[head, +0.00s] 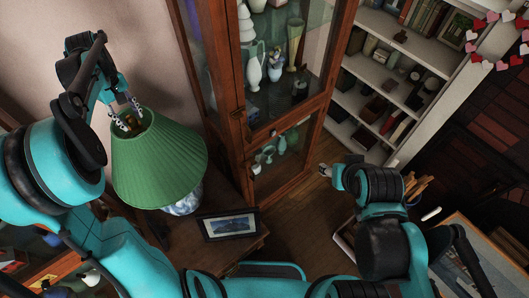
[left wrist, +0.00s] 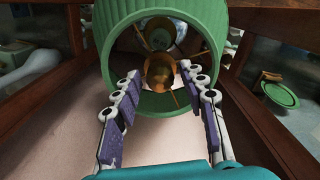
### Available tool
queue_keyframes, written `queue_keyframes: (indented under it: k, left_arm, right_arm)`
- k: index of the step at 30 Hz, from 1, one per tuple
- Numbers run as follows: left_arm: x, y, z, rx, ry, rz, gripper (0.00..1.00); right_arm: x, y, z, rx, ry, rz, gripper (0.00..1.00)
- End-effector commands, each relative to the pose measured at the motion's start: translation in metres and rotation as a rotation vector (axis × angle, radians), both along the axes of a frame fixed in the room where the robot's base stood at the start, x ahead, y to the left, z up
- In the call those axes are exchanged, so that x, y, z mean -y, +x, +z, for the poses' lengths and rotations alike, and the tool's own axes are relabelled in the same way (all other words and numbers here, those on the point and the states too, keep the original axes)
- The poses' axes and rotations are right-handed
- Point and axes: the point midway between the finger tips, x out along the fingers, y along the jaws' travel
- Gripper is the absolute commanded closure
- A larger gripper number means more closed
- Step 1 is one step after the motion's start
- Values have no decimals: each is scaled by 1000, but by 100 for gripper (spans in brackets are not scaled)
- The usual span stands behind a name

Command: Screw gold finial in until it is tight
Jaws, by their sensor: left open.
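The gold finial (left wrist: 159,72) shows inside the top opening of the green lampshade (left wrist: 228,20) in the left wrist view. Thin gold spokes run from near it to the shade's rim. In the head view the green lampshade (head: 158,165) stands at left on a blue-and-white lamp base (head: 184,203). My left gripper (head: 128,120) is at the shade's top opening. In the left wrist view my left gripper (left wrist: 161,80) is open, with its fingers on either side of the finial and apparent gaps. My right gripper (head: 326,170) shows only as a small tip; its jaws are unclear.
A framed picture (head: 231,225) stands on the wooden side table (head: 240,252) beside the lamp. A wooden glass-front cabinet (head: 222,95) with vases rises close to the right of the shade. White bookshelves (head: 413,60) stand at the back right. Wood floor is open between.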

Motion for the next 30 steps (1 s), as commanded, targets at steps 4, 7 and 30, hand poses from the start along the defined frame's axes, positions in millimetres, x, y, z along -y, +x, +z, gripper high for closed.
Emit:
queue_keyframes:
  k: [4, 7, 30]
  left_arm:
    - [0, 0, 0, 0, 0, 138, 58]
    - [0, 0, 0, 0, 0, 233, 58]
    - [0, 0, 0, 0, 0, 814, 58]
  right_arm:
    - [0, 0, 0, 0, 0, 0, 50]
    - [0, 0, 0, 0, 0, 0, 50]
    - [0, 0, 0, 0, 0, 0, 50]
